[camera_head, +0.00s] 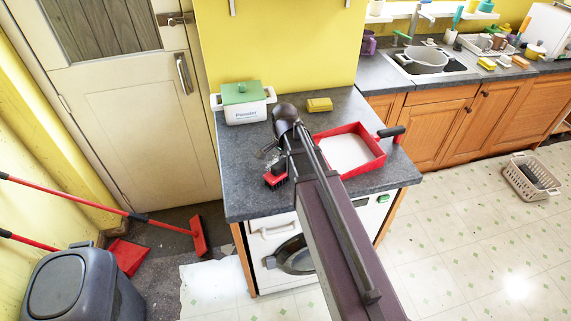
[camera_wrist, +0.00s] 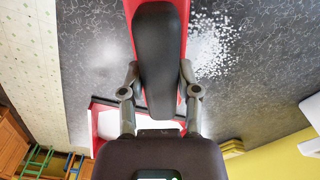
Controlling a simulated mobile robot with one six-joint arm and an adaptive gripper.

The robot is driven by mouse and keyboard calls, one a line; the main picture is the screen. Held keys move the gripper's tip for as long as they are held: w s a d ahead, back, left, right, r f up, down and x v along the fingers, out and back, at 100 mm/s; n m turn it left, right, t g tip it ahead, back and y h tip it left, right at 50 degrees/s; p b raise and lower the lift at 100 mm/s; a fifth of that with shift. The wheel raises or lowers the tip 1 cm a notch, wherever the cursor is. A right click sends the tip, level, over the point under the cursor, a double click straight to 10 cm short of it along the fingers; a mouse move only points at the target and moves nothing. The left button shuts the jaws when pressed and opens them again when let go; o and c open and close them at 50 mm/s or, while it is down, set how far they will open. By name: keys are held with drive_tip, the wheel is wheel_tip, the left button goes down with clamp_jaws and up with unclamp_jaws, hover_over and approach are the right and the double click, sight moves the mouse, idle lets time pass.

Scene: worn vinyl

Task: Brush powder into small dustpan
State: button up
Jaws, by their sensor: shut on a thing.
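My gripper (camera_head: 268,158) is shut on the black handle of a red brush (camera_head: 275,181) with dark bristles, low over the left part of the grey counter. In the wrist view the black handle (camera_wrist: 160,50) lies between the two fingers (camera_wrist: 160,90). Loose white powder (camera_wrist: 213,42) is scattered on the counter right of the brush there; I cannot make it out in the head view. The red dustpan (camera_head: 377,154) has a whitish inside and a black handle, and lies on the counter right of my arm. My arm hides part of the counter beside it.
A white box with a green lid (camera_head: 243,104), marked Powder, stands at the counter's back left. A yellow sponge (camera_head: 319,104) lies at the back. A washing machine (camera_head: 272,240) stands below the counter. A grey bin (camera_head: 80,285) and long-handled red tools stand at the left.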

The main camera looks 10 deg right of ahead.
drive_tip(key=shift+w, duration=0.1)
drive_tip(key=shift+w, duration=2.3)
drive_tip(key=shift+w, duration=2.45)
drive_tip(key=shift+w, duration=2.35)
drive_tip(key=shift+s, duration=2.45)
drive_tip(key=shift+s, duration=0.1)
